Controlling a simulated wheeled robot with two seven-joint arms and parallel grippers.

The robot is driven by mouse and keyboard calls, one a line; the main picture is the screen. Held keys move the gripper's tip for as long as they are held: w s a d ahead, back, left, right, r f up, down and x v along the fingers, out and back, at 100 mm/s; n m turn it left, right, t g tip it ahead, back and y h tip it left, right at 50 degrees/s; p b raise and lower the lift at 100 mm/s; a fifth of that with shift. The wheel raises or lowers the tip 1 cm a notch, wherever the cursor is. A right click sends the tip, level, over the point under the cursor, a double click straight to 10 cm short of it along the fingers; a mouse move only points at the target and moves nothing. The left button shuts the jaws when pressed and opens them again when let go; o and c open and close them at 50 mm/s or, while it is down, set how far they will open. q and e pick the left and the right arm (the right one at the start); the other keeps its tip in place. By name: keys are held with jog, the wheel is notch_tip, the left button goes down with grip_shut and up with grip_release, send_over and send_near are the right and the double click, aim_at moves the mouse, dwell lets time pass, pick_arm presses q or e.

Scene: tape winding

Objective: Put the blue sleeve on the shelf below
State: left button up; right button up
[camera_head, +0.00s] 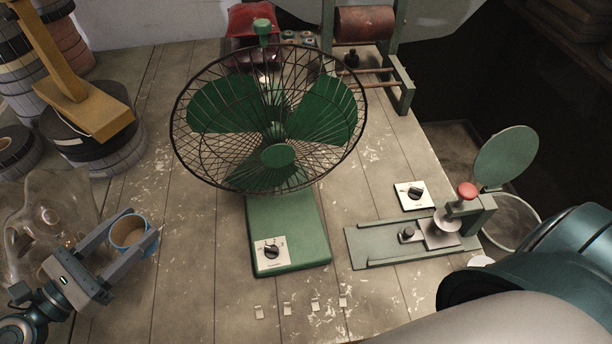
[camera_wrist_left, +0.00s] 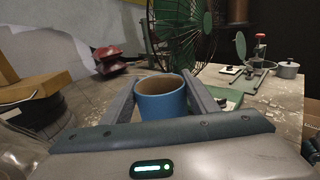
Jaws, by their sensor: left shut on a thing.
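The blue sleeve (camera_head: 127,232) is a short, hollow blue ring with a tan inside. My left gripper (camera_head: 122,230) is shut on it, one finger on each side, near the left edge of the table. In the left wrist view the sleeve (camera_wrist_left: 162,101) stands between the two fingers with its opening upward. I cannot tell whether it touches the table. My right gripper is not in view; a large teal and grey part of my own body fills the lower right. The shelf below cannot be made out clearly.
A green fan (camera_head: 277,157) stands mid-table. Tape rolls (camera_head: 95,150) and a clear glass vessel (camera_head: 45,215) crowd the left. Several small tabs (camera_head: 287,309) lie in front.

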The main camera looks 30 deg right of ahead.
pick_arm(q)
jog(key=w+a+r+n+t+y, duration=0.1)
jog(key=a+r, duration=0.2)
jog(key=a, duration=0.3)
jog(key=shift+r+t, duration=0.2)
jog(key=shift+t, duration=0.2)
jog(key=shift+d, duration=0.1)
